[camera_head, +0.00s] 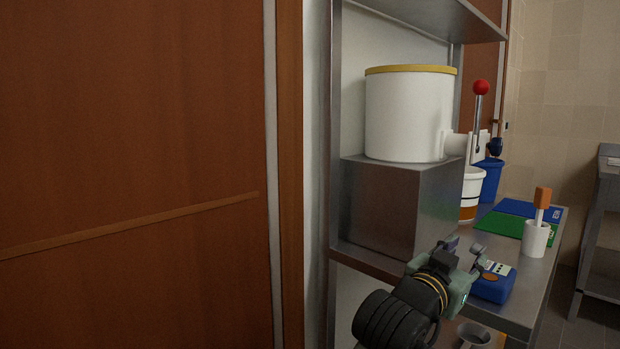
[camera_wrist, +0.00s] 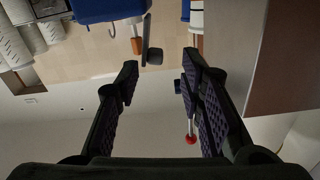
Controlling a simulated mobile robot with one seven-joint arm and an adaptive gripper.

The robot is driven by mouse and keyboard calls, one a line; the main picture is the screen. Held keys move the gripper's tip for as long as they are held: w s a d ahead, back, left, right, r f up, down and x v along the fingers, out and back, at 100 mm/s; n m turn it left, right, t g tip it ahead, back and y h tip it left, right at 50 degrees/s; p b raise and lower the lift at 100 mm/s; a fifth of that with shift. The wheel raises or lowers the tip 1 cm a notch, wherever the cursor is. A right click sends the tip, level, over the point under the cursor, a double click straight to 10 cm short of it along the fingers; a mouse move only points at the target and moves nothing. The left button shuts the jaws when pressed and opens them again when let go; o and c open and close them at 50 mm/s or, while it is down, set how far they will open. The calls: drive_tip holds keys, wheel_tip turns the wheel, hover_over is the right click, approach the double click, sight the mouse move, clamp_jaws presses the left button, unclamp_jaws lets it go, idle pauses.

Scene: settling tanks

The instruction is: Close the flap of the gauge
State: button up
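The gauge, a small blue box (camera_head: 493,285) with a pale face and a brown round spot, sits near the front edge of the metal table. My gripper (camera_head: 464,254) is just left of and slightly above it. In the wrist view the fingers (camera_wrist: 160,72) are apart with nothing held. The blue body (camera_wrist: 108,9) shows upside down at the top. A thin dark plate with a knob (camera_wrist: 148,48), seen almost edge-on, stands just beyond the fingertips; it looks like the raised flap. My fingers partly hide this area in the head view, and contact is not visible.
A metal block (camera_head: 395,205) carries a white tank (camera_head: 408,115) beside a red-knobbed lever (camera_head: 480,90). A white cup (camera_head: 536,238) with an orange-handled tool stands behind the gauge. Green (camera_head: 505,224) and blue mats lie further back. A shelf post stands left.

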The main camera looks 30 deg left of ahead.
drive_tip(key=s+a+r+n+t+y, duration=0.4)
drive_tip(key=s+a+r+y, duration=0.3)
drive_tip(key=a, duration=0.3)
drive_tip(key=s+a+r+n+t+y, duration=0.4)
drive_tip(key=s+a+r+y, duration=0.2)
drive_tip(key=a, duration=0.5)
wheel_tip(320, 180, up, 2)
drive_tip(key=s, duration=0.3)
drive_tip(key=shift+a+n+y+p, duration=0.2)
drive_tip(key=shift+n+y+p, duration=0.15)
drive_tip(key=shift+n+y, duration=0.05)
drive_tip(key=shift+w+r, duration=0.1)
drive_tip(key=m+g+h+p, duration=0.75)
drive_tip(key=m+h, duration=0.25)
drive_tip(key=h, duration=0.4)
approach(474, 250)
drive_tip(key=p+x, duration=0.1)
drive_tip(key=x, duration=0.9)
drive_tip(key=shift+w+d, duration=0.25)
drive_tip(key=shift+w, duration=0.35)
